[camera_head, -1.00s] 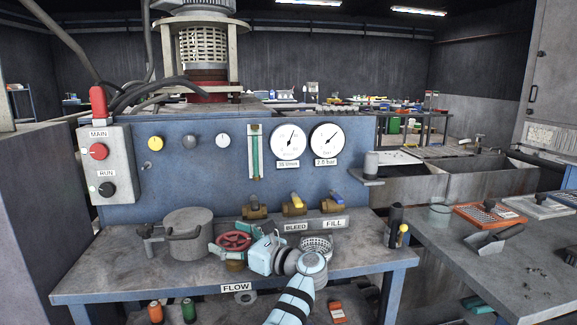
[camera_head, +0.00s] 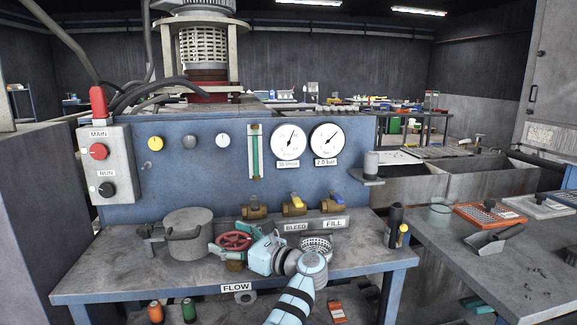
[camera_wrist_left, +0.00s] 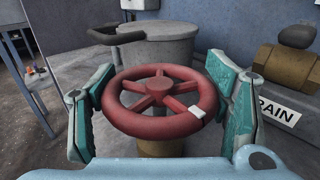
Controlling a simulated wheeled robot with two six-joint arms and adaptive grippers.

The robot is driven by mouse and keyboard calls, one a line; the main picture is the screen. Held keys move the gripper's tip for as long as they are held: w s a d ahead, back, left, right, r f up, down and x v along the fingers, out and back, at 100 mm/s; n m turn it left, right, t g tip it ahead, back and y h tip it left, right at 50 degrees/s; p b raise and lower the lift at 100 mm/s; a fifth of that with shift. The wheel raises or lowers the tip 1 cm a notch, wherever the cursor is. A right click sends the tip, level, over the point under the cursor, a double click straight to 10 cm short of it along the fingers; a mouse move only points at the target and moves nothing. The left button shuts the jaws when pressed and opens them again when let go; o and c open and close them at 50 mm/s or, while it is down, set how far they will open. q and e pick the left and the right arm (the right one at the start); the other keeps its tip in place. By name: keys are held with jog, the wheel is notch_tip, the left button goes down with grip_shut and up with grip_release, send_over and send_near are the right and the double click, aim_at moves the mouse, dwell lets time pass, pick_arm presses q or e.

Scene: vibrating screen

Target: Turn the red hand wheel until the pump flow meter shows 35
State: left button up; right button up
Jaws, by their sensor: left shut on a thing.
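The red hand wheel (camera_head: 234,241) stands on the bench above the FLOW label (camera_head: 236,287). My left gripper (camera_head: 240,246) is shut on its rim, reaching in from the front. In the left wrist view the wheel (camera_wrist_left: 160,100) sits between the two teal fingers, one at each side; a white mark shows on its front right rim. Two round dials are on the blue panel: the left one, the flow meter (camera_head: 289,142), has its needle up and slightly right. Its small label is too blurred to read surely. The right one (camera_head: 327,143) is labelled 2.0 bar. My right gripper is out of view.
A grey lidded pot (camera_head: 188,232) stands left of the wheel. Brass valves (camera_head: 294,206) line the panel's foot, over the BLEED and FILL labels. A mesh basket (camera_head: 317,246) is right of my gripper. A dark cylinder (camera_head: 395,222) stands near the bench's right end.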

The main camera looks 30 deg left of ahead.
pick_arm(q)
jog(key=shift+f, duration=0.2)
dwell(0.6)
jog(key=o, duration=0.7)
jog(key=shift+r, duration=0.1)
jog(key=shift+r, duration=0.1)
notch_tip(320, 180, up, 6)
jog(key=p, duration=0.3)
jog(key=o, duration=0.3)
